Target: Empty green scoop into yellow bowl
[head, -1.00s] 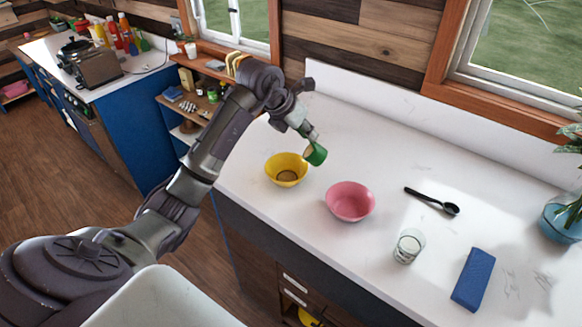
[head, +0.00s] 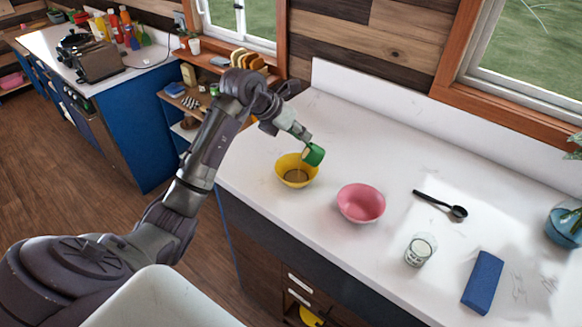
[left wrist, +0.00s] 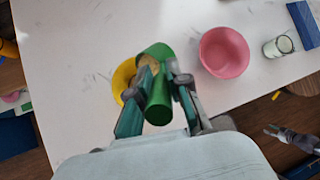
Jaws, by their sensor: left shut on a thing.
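The green scoop (head: 315,154) is held tilted at the upper right rim of the yellow bowl (head: 283,174) in the head view, its pale mouth toward the bowl. My left gripper (head: 307,138) is shut on the scoop. Brown material lies in the bowl's bottom. In the left wrist view the green scoop (left wrist: 158,104) sits between the fingers of my left gripper (left wrist: 156,88), with tan material at its mouth. It partly hides the yellow bowl (left wrist: 121,80). Part of my right gripper (left wrist: 289,137) seems to show at lower right; its jaws are unclear.
A pink bowl (head: 361,204) stands right of the yellow bowl. Farther right are a glass (head: 420,250), a black spoon (head: 440,204), a blue block (head: 482,283) and a blue vase (head: 565,228). The white counter (head: 390,150) is clear behind the bowls.

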